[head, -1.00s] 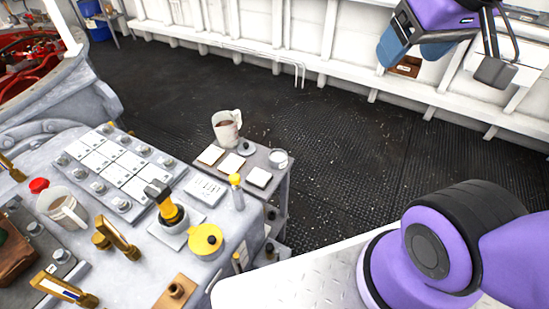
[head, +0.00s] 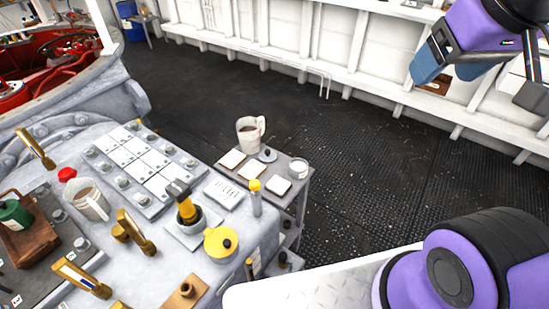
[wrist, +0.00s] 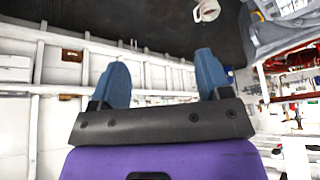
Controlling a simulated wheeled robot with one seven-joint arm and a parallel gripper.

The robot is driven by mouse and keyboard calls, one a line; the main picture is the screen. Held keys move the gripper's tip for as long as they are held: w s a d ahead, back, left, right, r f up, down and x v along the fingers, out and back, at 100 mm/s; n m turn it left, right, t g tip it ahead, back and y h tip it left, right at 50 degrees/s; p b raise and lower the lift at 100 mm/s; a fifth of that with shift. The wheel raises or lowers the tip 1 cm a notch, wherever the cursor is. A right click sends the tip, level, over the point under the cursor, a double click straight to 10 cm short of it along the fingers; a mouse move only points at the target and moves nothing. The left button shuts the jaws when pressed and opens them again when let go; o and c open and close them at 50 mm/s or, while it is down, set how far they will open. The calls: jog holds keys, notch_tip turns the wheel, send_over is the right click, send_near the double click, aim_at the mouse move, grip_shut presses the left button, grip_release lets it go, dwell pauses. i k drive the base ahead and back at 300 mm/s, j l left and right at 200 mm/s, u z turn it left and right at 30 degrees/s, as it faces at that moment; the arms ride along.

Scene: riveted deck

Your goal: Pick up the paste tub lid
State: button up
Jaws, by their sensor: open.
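A small grey disc lid with a dark knob (head: 267,155) lies on the small side table (head: 304,186), beside a large mug (head: 250,134). A small open white tub (head: 298,168) stands to its right on the same table. A yellow round lid with a black knob (head: 221,244) sits on the grey machine top. I cannot tell for certain which lid is the paste tub's; the grey one lies nearer the tub. My gripper (head: 440,62) is high at the upper right, far from both lids. In the wrist view its blue fingers (wrist: 162,78) are spread and empty.
Pale square pads (head: 251,171) and a yellow-capped bottle (head: 256,198) are close to the grey lid. The grey machine top (head: 150,235) holds brass levers, a red knob and another mug (head: 88,203). Dark deck floor (head: 375,165) beyond the side table is open.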

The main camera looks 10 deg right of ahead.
aim_at(265, 156)
jog(key=i+l+u, duration=0.4)
jog(key=l, duration=0.15)
jog(key=l+u, duration=0.2)
jog(key=i+l+u, duration=0.2)
jog(key=l, duration=0.3)
